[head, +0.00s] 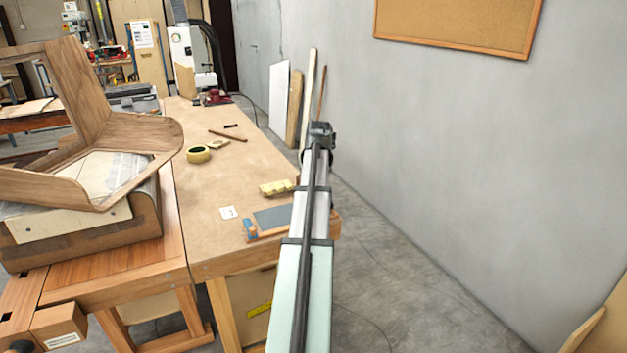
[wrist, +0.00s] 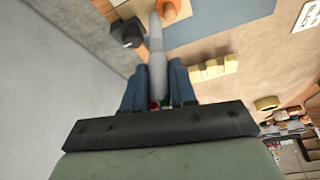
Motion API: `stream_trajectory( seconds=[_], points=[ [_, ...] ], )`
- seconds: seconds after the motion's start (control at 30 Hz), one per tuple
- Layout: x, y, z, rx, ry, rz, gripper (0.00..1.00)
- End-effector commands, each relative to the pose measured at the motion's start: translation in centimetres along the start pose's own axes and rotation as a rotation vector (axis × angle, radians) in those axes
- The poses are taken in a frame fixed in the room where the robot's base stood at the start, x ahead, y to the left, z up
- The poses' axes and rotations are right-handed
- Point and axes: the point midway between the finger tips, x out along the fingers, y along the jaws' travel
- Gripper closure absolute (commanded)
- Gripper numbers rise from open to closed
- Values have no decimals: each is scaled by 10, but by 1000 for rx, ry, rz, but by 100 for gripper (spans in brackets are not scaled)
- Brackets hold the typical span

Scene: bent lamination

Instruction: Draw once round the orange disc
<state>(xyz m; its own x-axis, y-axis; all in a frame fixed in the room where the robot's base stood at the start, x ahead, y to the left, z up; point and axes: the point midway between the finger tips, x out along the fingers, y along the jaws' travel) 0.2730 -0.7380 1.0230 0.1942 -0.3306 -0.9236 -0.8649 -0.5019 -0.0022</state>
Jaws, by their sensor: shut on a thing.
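My gripper (wrist: 158,78) shows in the wrist view with two blue fingers on either side of a slim pale grey stick-like pen (wrist: 157,55). The fingers are shut on it. The pen points away from me, and its far end lies beside the orange disc (wrist: 174,9) at the top edge. I cannot tell whether the tip touches the table or the disc. The disc is partly cut off by the frame and lies next to a grey-blue sheet (wrist: 212,22). In the head view the sheet (head: 275,217) shows, but my arm hides the disc and my gripper.
A curved wooden piece (head: 95,150) is at the left. A grey wall (head: 450,130) bounds the right.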

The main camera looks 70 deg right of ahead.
Motion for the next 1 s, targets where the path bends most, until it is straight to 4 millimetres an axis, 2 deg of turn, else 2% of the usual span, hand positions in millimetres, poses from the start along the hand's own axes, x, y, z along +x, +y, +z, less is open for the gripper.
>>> stream_trajectory(
  seconds=[1.0],
  points=[
    [4,-4,-7,0,0,0,96]
  ],
)
